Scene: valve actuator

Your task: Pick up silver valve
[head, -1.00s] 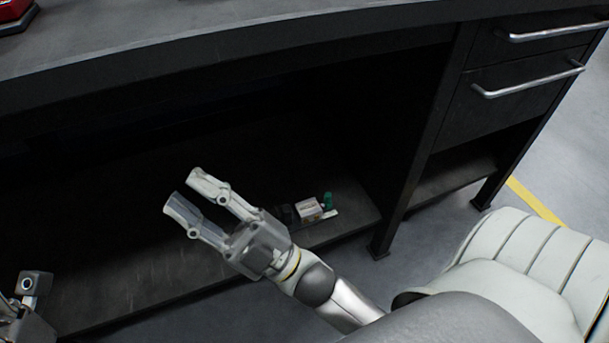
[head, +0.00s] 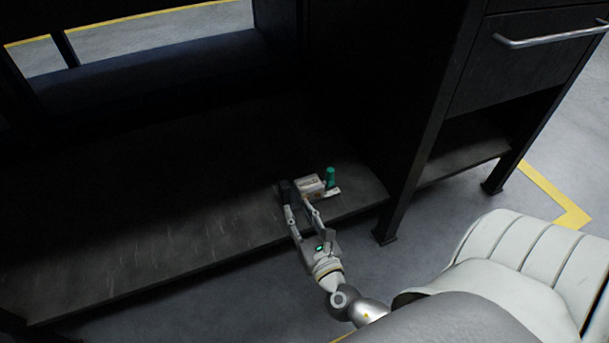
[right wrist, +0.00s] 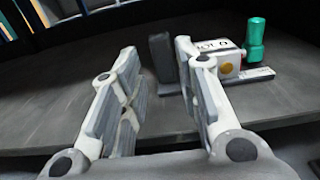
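A dark upright block (right wrist: 161,58) is left of the box. I cannot tell surely which part is the silver valve. My right gripper (head: 297,198) is open, with its fingertips close to the dark block and box. Its right finger partly hides the box. My left gripper is out of view.
The dark low shelf (head: 150,215) is bare to the left of the device. A cabinet leg (head: 385,225) stands close on the right, below a drawer (head: 530,60). The grey floor is open in front.

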